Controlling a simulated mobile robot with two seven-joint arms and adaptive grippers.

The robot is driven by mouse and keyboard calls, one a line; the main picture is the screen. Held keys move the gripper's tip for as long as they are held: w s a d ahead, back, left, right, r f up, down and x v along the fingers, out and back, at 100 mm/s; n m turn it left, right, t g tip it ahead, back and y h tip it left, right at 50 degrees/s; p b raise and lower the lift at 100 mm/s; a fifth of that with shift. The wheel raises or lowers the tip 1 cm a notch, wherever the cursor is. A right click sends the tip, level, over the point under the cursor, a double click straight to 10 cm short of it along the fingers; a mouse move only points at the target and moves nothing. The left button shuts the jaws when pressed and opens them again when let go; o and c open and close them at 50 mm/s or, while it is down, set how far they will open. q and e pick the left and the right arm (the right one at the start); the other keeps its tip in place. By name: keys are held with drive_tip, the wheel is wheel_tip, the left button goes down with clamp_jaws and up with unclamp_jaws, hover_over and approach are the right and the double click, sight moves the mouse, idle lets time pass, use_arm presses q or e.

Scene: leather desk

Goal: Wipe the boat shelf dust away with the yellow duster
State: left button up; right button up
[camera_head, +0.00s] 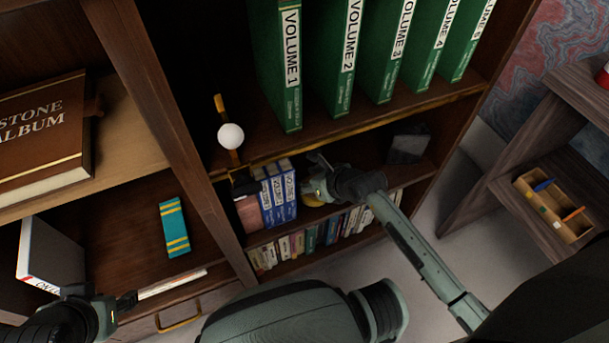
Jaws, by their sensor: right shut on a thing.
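My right gripper (318,177) reaches into the dark bookcase, at the middle shelf (365,160) just right of the blue volumes. It is shut on a small yellow thing, which looks like the yellow duster (312,200) and shows just below the fingers, mostly hidden by the gripper. I cannot tell whether the duster touches the shelf. No boat and no dust can be made out. My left gripper (122,303) is at the lower left, near the drawer front and a thin white book; whether its fingers are open is unclear.
Blue volumes (275,195) stand close left of my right gripper. A dark block (408,145) lies to its right. Green volumes (340,50) fill the shelf above, small books (310,235) the one below. A white ball (231,136) is at the left upright. A wooden tray (553,205) sits at right.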

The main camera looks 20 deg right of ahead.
drive_tip(key=shift+w+d, duration=0.15)
drive_tip(key=shift+d, duration=1.35)
drive_tip(key=shift+w+d+f, duration=0.1)
drive_tip(key=shift+d, duration=1.45)
drive_tip(key=shift+w+d+f, duration=0.1)
drive_tip(key=shift+d, duration=1.4)
drive_tip(key=shift+w+d+r+b, duration=0.15)
drive_tip(key=shift+d+b, duration=0.05)
drive_tip(key=shift+d, duration=1)
drive_tip(key=shift+w+d+r+b, duration=0.1)
drive_tip(key=shift+d+b, duration=0.1)
drive_tip(key=shift+d, duration=1)
drive_tip(key=shift+r, duration=0.15)
wheel_tip(320, 180, up, 4)
drive_tip(key=p, duration=0.3)
drive_tip(key=shift+p, duration=0.35)
drive_tip(key=shift+r, duration=0.9)
